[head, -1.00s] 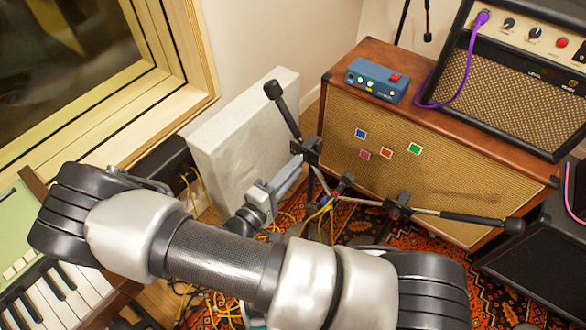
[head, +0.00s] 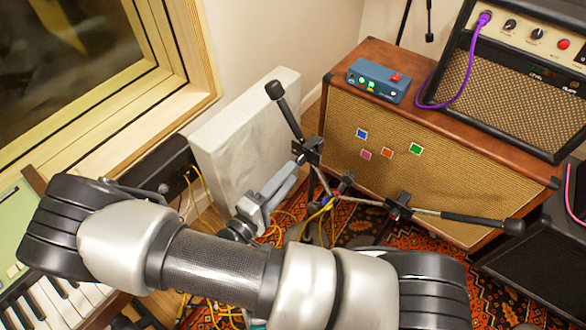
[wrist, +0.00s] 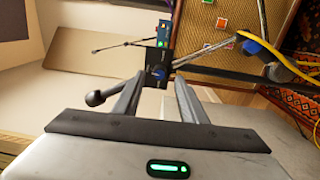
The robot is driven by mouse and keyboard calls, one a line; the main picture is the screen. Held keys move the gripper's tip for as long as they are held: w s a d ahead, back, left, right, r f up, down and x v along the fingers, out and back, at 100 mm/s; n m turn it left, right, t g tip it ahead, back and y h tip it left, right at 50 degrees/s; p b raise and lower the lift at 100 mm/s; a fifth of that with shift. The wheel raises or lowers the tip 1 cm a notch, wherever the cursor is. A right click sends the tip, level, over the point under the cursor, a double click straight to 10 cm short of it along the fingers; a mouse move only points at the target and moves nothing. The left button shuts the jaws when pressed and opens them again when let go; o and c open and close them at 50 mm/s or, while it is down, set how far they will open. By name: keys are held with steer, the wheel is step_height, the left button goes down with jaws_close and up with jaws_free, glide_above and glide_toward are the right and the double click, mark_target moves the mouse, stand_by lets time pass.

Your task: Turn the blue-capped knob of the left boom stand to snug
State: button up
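The left boom stand's clutch, a black block (head: 310,150) with a boom running up to a black end, stands before the tan cabinet. Its blue-capped knob (head: 299,158) shows as a small blue spot just past my fingertips. In the wrist view this blue knob (wrist: 157,72) sits centred between the fingertips in the picture, with a gap on both sides. My gripper (wrist: 159,80) is open and empty, pointing at the knob. In the head view my gripper (head: 290,173) is just lower left of the clutch. I cannot tell whether the tips reach past the cap.
A second stand's clutch (head: 398,207) with a black-ended boom is to the right. Another blue knob (wrist: 257,47) is right in the wrist view. A pale panel (head: 240,130) stands behind my gripper. Yellow cables (head: 322,212) hang near the stands, above the patterned rug.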

steer(key=p+v, duration=0.1)
steer(key=v, duration=1.3)
steer(key=shift+w, duration=0.15)
